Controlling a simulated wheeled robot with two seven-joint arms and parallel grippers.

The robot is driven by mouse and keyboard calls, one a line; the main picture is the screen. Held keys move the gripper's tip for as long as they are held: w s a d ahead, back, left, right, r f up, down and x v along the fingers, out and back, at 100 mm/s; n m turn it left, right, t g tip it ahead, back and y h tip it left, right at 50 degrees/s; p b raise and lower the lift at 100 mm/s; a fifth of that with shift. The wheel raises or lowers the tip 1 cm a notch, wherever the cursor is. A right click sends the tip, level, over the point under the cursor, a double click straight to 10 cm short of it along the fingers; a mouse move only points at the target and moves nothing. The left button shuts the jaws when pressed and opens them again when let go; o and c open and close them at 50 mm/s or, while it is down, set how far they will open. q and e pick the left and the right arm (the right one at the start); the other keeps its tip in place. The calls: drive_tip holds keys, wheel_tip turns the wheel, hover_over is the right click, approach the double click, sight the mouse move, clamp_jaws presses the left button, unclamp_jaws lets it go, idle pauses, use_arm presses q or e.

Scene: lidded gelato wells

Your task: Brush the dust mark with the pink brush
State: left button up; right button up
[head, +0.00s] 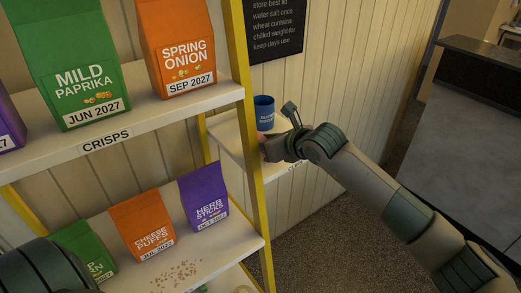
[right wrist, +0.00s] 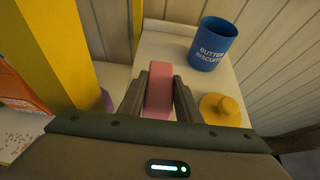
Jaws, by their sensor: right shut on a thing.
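The pink brush (right wrist: 159,92) is between the two fingers of my right gripper (right wrist: 161,82), which is shut on it. In the head view my right gripper (head: 270,150) is just right of the yellow shelf post, over the small side shelf, and mostly hides the brush. The dust mark (head: 176,274) is a patch of brown specks on the lower shelf, in front of the cheese puffs bag. It also shows at the left edge of the right wrist view (right wrist: 17,138). The brush is apart from it. My left gripper is out of view; only part of my left arm shows.
The yellow post (head: 247,125) stands between my right gripper and the lower shelf (head: 222,252). A blue canister (right wrist: 213,43) and its yellow lid (right wrist: 220,108) are on the side shelf. Crisps bags, including cheese puffs (head: 146,225) and herb sticks (head: 203,196), stand behind the dust.

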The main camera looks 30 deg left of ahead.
drive_tip(key=shift+r, duration=2.3)
drive_tip(key=shift+d+f, duration=0.1)
drive_tip(key=w+d+f+b, duration=0.1)
drive_tip(key=d+f, duration=0.1)
drive_tip(key=d, duration=0.9)
drive_tip(key=d+f, duration=0.2)
drive_tip(key=d, duration=0.8)
drive_tip(key=s+d+f+m, duration=0.1)
drive_tip(key=s+d, duration=0.3)
drive_tip(key=d, duration=0.7)
drive_tip(key=s+d+f+t+b, duration=0.1)
drive_tip(key=s+d+f, duration=0.3)
drive_tip(key=d, duration=0.7)
drive_tip(key=s+d+f+m+t+h, duration=0.1)
drive_tip(key=s+d, duration=0.4)
drive_tip(key=d, duration=0.6)
drive_tip(key=shift+f+m+b, duration=0.3)
drive_tip(key=shift+f, duration=0.5)
drive_tip(key=shift+d, duration=0.1)
